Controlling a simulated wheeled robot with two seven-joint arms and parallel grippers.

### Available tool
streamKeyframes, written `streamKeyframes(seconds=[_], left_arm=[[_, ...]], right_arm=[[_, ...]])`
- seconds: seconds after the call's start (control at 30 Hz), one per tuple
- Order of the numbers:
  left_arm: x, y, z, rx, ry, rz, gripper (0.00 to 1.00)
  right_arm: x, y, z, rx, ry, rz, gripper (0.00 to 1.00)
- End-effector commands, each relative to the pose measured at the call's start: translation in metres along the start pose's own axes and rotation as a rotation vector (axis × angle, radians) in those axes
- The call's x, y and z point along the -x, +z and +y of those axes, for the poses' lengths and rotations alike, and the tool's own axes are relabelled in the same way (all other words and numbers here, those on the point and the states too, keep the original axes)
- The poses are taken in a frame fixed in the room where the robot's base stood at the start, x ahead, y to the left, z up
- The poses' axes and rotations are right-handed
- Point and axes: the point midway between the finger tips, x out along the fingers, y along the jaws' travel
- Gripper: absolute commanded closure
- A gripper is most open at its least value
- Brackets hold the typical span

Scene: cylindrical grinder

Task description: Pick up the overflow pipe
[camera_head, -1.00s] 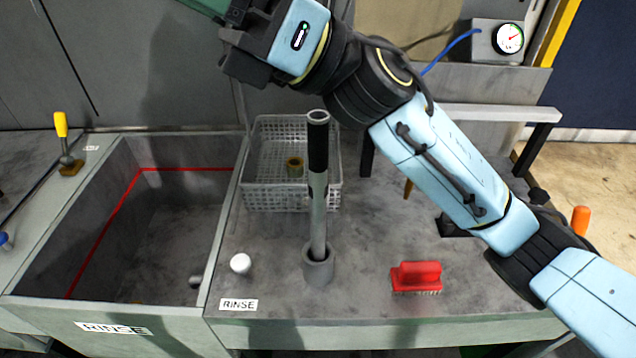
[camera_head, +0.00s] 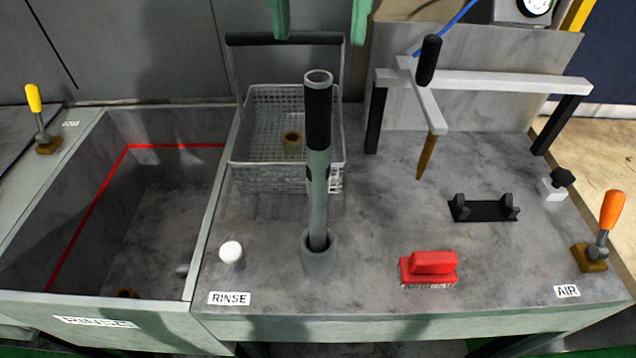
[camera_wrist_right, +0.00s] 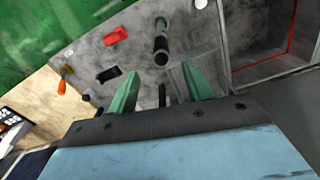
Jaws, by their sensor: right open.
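The overflow pipe (camera_head: 318,200) is a grey tube with a black upper sleeve and an open top. It stands upright in a round grey socket (camera_head: 318,256) on the bench. In the right wrist view the pipe (camera_wrist_right: 161,45) shows above the gap between my fingers, apart from them. My right gripper (camera_head: 320,40) shows at the top of the head view as two green fingers, spread apart and empty, beyond the pipe's top in the picture. Its fingers (camera_wrist_right: 160,92) are also wide apart in the right wrist view. My left gripper is in neither view.
A wire basket (camera_head: 285,178) with a dark handle stands behind the pipe. A rinse tank (camera_head: 170,225) lies left; a white knob (camera_head: 231,252) and red brush (camera_head: 430,268) flank the socket. A grey rail (camera_head: 480,84), black cradle (camera_head: 484,209) and orange-handled lever (camera_head: 610,215) are right.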

Motion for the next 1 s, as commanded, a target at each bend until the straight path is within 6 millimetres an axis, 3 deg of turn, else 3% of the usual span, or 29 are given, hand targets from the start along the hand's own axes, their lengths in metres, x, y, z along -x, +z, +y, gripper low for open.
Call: streamKeyframes(seconds=[0.1, 0.3, 0.53, 0.8, 1.0], left_arm=[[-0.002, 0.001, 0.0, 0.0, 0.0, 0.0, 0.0], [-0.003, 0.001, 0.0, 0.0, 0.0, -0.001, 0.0], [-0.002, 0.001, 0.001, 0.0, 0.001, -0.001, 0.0], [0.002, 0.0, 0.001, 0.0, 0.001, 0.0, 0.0], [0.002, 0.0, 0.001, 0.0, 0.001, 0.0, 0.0]], right_arm=[[-0.027, 0.0, 0.001, 0.001, 0.002, -0.003, 0.5], [-0.058, 0.001, 0.0, 0.0, -0.001, -0.004, 0.5], [-0.074, 0.001, -0.001, 0.0, -0.002, -0.005, 0.5], [-0.113, -0.001, -0.002, 0.001, -0.002, -0.006, 0.5], [-0.119, -0.001, -0.002, 0.0, -0.004, -0.004, 0.5]])
